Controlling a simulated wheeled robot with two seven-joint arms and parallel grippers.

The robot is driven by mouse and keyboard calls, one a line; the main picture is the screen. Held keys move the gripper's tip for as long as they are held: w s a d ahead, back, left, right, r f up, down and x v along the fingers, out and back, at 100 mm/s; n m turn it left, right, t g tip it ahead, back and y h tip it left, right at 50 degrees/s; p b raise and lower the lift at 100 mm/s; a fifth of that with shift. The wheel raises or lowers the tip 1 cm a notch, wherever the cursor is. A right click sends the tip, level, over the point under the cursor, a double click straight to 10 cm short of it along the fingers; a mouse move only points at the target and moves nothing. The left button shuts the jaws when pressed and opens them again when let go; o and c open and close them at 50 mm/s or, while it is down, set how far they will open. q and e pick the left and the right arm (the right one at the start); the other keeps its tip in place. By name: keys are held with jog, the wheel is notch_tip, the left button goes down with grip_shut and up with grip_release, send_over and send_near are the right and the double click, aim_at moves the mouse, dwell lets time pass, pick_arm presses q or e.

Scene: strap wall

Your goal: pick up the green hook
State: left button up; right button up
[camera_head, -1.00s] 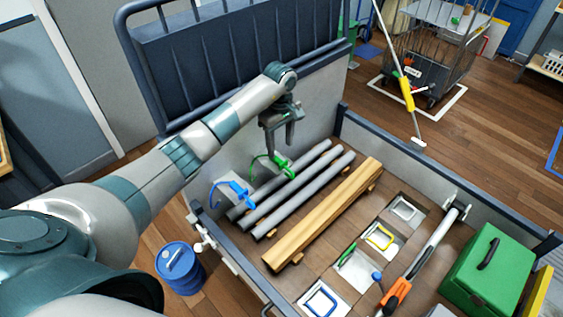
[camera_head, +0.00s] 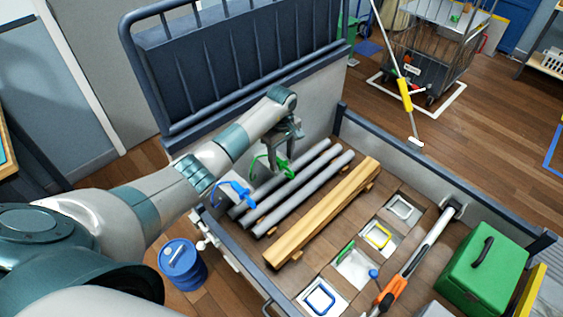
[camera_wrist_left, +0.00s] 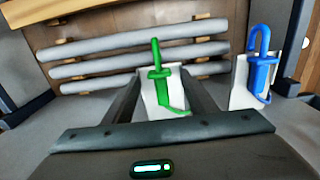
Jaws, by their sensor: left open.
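The green hook (camera_head: 284,168) sits on a pale plate beside the grey pipes, at the upper left of the bay. My left gripper (camera_head: 281,155) is open, with its fingers pointing down at the hook and partly overlapping it in the head view. In the left wrist view the green hook (camera_wrist_left: 158,73) stands between the two open fingers (camera_wrist_left: 160,82), with a gap on each side. I see no contact. My right gripper is not in view.
A blue hook (camera_head: 237,193) is close by on the left; it also shows in the left wrist view (camera_wrist_left: 262,72). Grey pipes (camera_head: 305,192) and a wooden beam (camera_head: 322,215) lie alongside. A dark blue rail panel (camera_head: 235,70) rises behind the arm.

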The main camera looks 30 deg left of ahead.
pick_arm(q)
jog(key=shift+f, duration=0.3)
jog(key=c, duration=1.2)
jog(key=shift+c, duration=0.2)
jog(key=shift+r, duration=0.1)
